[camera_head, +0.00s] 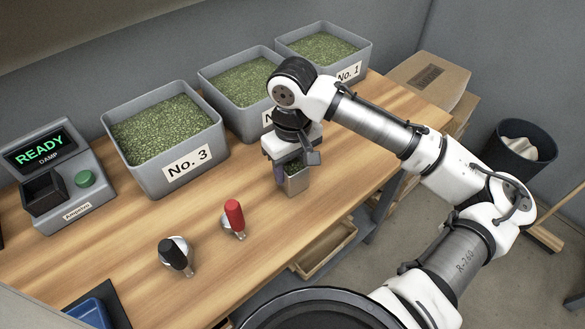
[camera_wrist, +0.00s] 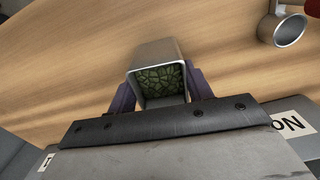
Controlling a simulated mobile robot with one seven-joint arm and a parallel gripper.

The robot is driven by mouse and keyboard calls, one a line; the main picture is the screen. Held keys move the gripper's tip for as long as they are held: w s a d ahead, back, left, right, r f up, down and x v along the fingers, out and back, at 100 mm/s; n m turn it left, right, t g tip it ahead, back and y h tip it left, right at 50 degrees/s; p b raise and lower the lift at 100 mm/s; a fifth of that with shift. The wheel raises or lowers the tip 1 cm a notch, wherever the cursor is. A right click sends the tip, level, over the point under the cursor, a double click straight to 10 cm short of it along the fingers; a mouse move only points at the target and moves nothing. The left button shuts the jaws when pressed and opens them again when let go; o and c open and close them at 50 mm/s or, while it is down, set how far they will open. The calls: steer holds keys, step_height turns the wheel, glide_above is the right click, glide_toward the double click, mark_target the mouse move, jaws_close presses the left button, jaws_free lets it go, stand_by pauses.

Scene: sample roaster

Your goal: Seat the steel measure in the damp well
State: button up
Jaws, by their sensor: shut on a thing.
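The steel measure (camera_head: 297,183) is a square metal cup with green beans inside. My gripper (camera_head: 288,171) is shut on it beside the bins, over the wooden bench. In the wrist view the measure (camera_wrist: 153,52) sits between the two purple fingers of my gripper (camera_wrist: 161,90), with the beans showing through its open mouth. I cannot tell whether its base touches the bench. The damp well (camera_head: 43,194) is a dark square recess in the grey analyser at the far left, whose screen reads "READY DAMP". The well looks empty.
Bins of green beans, No. 3 (camera_head: 168,153), a partly hidden middle one (camera_head: 213,97) and No. 1 (camera_head: 361,67), line the back. A black-handled scoop (camera_head: 177,255) and a red-handled scoop (camera_head: 235,218) lie in front. A blue tray (camera_head: 89,314) is at lower left.

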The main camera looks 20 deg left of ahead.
step_height(320, 180, up, 19)
steer(key=b, duration=0.1)
